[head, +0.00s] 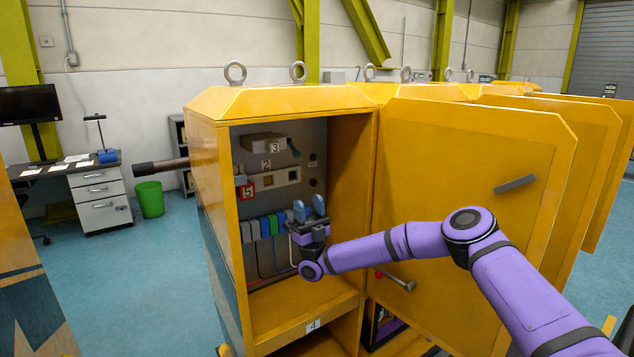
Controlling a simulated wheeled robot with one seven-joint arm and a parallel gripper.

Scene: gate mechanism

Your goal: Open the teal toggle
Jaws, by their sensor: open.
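The teal toggle (293,148) is a small dark teal lever at the right end of a grey box (264,143) marked 3, high on the back panel inside the open yellow cabinet (215,170). It appears tilted; its exact position is too small to tell. My gripper (309,208) has two blue fingers pointing up, spread apart with nothing between them. It is at the cabinet opening, below and slightly right of the toggle, apart from it in the picture. The depth gap between them cannot be told.
The cabinet door (470,190) stands swung open on the right, behind my purple arm. A dark bar (160,166) sticks out left.

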